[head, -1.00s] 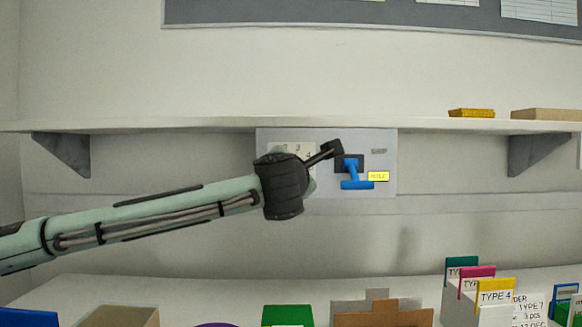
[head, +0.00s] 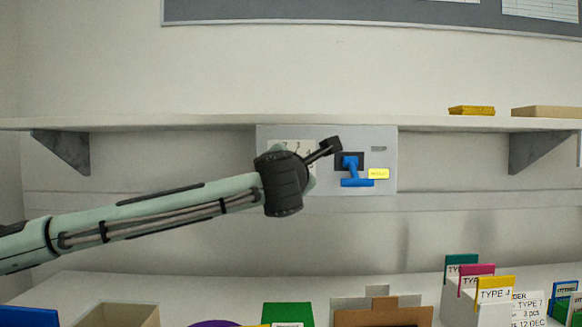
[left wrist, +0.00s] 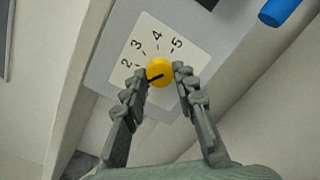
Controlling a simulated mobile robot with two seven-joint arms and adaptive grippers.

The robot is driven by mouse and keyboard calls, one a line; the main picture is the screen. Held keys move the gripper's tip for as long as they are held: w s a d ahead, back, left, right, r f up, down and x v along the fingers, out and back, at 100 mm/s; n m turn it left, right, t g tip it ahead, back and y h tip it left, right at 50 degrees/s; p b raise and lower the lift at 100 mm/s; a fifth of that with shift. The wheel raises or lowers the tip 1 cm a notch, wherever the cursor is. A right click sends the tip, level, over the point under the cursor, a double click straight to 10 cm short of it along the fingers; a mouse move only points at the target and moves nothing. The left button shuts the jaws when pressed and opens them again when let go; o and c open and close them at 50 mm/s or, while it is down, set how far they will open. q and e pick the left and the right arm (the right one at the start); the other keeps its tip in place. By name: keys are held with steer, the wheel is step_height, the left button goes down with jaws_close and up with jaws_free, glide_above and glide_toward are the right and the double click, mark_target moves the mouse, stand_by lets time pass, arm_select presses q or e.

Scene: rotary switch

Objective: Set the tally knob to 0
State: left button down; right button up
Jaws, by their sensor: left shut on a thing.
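The tally knob (left wrist: 160,70) is round and yellow, with a dark line on its face that seems to run toward the lower left in the left wrist view. It sits on a white dial card (left wrist: 149,28) marked 2, 3, 4 and 5. Any marks further round are hidden behind a finger. My left gripper (left wrist: 161,71) is shut on the knob, one finger on each side. In the head view my left wrist covers the knob and most of the card on the grey panel (head: 330,133). My right gripper is not in view.
A shelf (head: 430,123) runs above. Boxes and card files stand on the counter (head: 220,287) below.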

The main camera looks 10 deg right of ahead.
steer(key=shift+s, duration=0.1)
arm_select(q)
steer(key=n, duration=0.7)
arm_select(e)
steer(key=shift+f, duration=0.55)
arm_select(q)
steer(key=shift+t, duration=0.3)
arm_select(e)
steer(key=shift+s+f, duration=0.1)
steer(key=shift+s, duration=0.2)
arm_select(q)
steer(key=c, duration=1.2)
jaws_free()
steer(key=v, duration=1.2)
steer(key=shift+s, duration=0.1)
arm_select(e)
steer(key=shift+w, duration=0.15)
